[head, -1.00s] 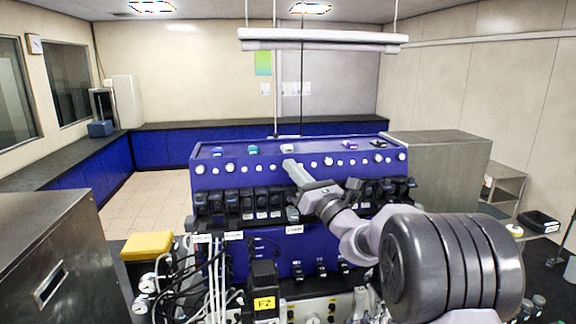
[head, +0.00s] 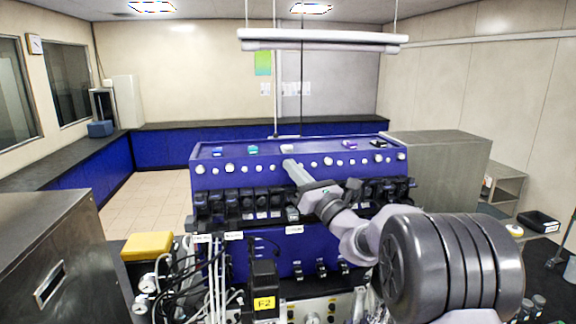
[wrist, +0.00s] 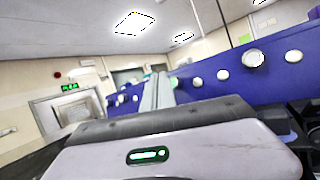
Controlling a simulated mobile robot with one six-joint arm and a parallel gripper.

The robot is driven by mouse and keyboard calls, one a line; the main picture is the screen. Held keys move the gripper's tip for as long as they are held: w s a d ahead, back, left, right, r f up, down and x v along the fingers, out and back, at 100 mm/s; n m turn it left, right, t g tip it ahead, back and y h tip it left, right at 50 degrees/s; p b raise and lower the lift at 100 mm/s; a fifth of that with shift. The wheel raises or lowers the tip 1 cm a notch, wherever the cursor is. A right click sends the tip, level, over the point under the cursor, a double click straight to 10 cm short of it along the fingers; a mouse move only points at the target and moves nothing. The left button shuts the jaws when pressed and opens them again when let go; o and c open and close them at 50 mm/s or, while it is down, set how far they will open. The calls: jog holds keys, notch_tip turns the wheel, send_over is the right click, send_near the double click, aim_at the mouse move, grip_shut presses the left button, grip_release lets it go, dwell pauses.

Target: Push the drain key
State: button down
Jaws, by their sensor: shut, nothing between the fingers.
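A blue bioreactor unit (head: 215,178) stands in front of me, with a row of round white knobs along its upper front. Several small coloured pieces lie on its top, among them a teal one (head: 253,150), a white one (head: 287,148) and a purple one (head: 349,146). I cannot tell which part is the drain key. My gripper (head: 288,163) is shut and empty, its tip at the knob row just below the white piece. In the wrist view its fingers (wrist: 158,82) point away beside the blue panel (wrist: 215,85) and its knobs. I cannot tell whether they touch it.
Dark clamp-like parts (head: 245,203) line the unit below the knobs. Cables and tubes (head: 205,270) hang at the lower left, near a yellow block (head: 147,245). Steel cabinets stand at left (head: 50,240) and right (head: 440,165). A lamp bar (head: 322,40) hangs overhead.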

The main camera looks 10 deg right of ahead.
jog(key=shift+w+f, duration=0.15)
jog(key=shift+w, duration=0.35)
jog(key=shift+w+f, duration=0.1)
jog(key=shift+w, duration=0.3)
dwell(0.4)
jog(key=shift+s, duration=0.1)
jog(key=s+r+b, duration=0.1)
jog(key=s+r, duration=0.1)
jog(key=s, duration=0.5)
jog(key=shift+s+b, duration=0.2)
jog(key=shift+b, duration=0.2)
dwell(0.3)
